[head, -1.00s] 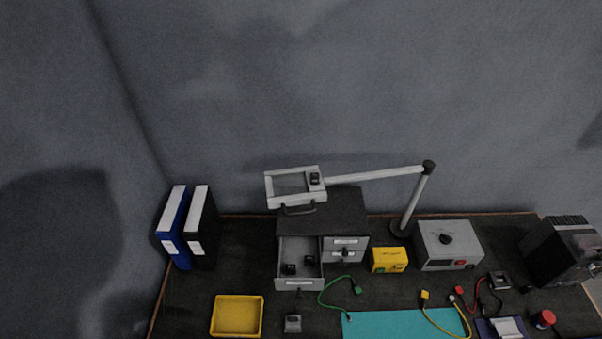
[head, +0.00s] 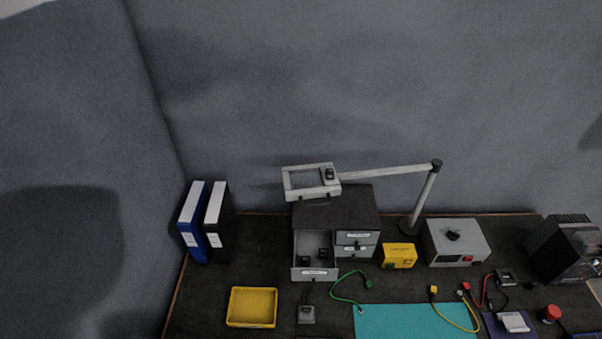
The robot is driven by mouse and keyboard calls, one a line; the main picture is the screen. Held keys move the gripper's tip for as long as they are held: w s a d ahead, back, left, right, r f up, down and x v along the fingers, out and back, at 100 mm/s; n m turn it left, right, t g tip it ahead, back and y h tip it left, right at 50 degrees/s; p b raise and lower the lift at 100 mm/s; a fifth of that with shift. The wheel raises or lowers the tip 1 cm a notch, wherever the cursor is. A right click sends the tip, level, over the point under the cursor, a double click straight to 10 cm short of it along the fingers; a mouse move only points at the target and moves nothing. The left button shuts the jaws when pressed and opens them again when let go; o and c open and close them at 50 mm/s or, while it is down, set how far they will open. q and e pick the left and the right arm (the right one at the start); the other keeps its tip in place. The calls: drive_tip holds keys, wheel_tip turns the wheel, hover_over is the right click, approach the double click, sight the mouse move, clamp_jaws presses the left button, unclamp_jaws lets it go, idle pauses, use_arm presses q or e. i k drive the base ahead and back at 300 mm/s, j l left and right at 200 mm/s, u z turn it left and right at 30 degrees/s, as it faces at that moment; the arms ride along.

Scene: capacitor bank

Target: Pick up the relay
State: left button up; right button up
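No part is clearly marked as the relay. Two small black parts (head: 314,257) sit in the open left drawer (head: 314,275) of the dark cabinet (head: 337,209). A small grey block (head: 306,314) stands on the bench in front of that drawer. I cannot tell which of these, if any, is the relay. Neither of my grippers is in view.
A yellow tray (head: 252,323) lies left of the grey block, with binders (head: 191,227) behind it. A lamp arm (head: 390,170) reaches over the cabinet. A teal mat (head: 415,322), cables, yellow box (head: 398,256) and grey instrument (head: 456,244) fill the right side.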

sight(305, 260)
drive_tip(key=i+l+u, duration=0.3)
drive_tip(key=i, duration=0.2)
drive_tip(key=i+l+u, duration=0.3)
drive_tip(key=i+l, duration=0.15)
